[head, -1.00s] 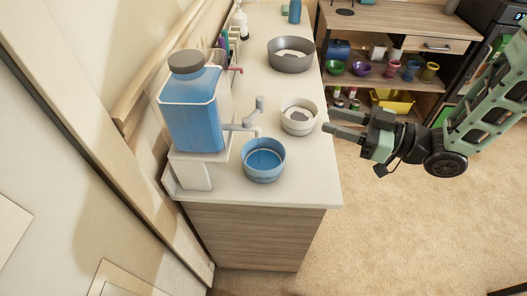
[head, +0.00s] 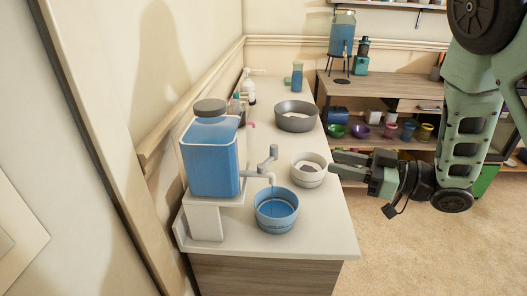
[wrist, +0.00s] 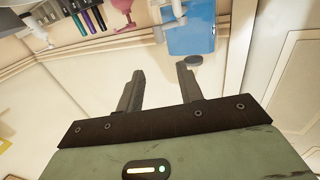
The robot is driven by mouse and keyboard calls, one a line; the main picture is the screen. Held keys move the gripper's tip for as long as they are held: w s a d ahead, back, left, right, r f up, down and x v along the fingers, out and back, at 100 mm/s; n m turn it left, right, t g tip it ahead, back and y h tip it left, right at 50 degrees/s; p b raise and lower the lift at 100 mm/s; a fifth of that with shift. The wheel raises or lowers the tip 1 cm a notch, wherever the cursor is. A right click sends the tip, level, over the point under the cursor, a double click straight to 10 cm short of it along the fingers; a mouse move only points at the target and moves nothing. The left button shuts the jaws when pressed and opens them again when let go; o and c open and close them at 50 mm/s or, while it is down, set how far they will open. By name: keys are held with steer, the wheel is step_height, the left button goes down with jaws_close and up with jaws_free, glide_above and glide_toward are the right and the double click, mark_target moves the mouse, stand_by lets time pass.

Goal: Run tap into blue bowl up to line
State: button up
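The blue bowl (head: 277,218) stands upright on the counter under the spout of the grey tap (head: 257,175). A thin streak shows between spout and bowl, and blue liquid shows inside. I cannot make out the line or the exact level. The tap's lever (head: 273,153) sticks up. The tap comes from a blue water tank (head: 210,160) on a white stand. My gripper (head: 333,163) is open and empty, right of the tap and beside the white bowl, apart from the tap. In the wrist view, my gripper (wrist: 160,74) has spread fingers, with the tank (wrist: 190,38) beyond them.
A white bowl (head: 308,174) stands between the blue bowl and my gripper. A dark grey basin (head: 295,117) and bottles stand farther back. A wall rail runs behind the tank. Shelves with cups and bowls stand at the back right. The floor right of the counter is clear.

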mark_target(274, 146)
steer(key=p+x, duration=0.1)
steer(key=x, duration=1.5)
steer(key=shift+p, duration=0.35)
jaws_close()
